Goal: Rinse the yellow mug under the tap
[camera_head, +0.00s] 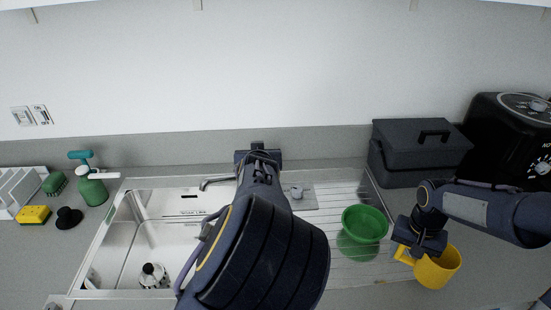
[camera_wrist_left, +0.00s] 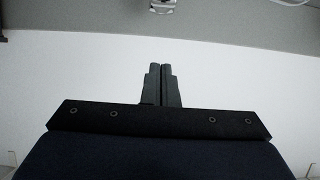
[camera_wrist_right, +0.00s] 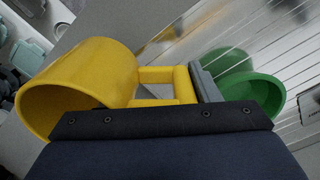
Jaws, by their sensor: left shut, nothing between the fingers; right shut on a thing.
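The yellow mug (camera_head: 438,268) is at the lower right of the head view, right of the green bowl. My right gripper (camera_head: 402,250) is shut on its handle; the mug also shows in the right wrist view (camera_wrist_right: 80,85), lying sideways in that picture with the handle between the fingers (camera_wrist_right: 200,85). I cannot tell whether the mug touches the counter. The tap (camera_head: 214,183) stands at the back of the sink, its base partly hidden by my left arm. My left gripper (camera_head: 257,148) is at the back of the sink near the wall; its fingers are shut and empty in the left wrist view (camera_wrist_left: 162,84).
The sink (camera_head: 134,232) holds a black-and-white item (camera_head: 153,276). A green bowl (camera_head: 365,223) stands on the ribbed drainboard (camera_head: 338,266). A dark box (camera_head: 405,160) and black appliance (camera_head: 515,125) stand back right. A green spray bottle (camera_head: 92,188) and yellow sponge (camera_head: 34,215) are at left.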

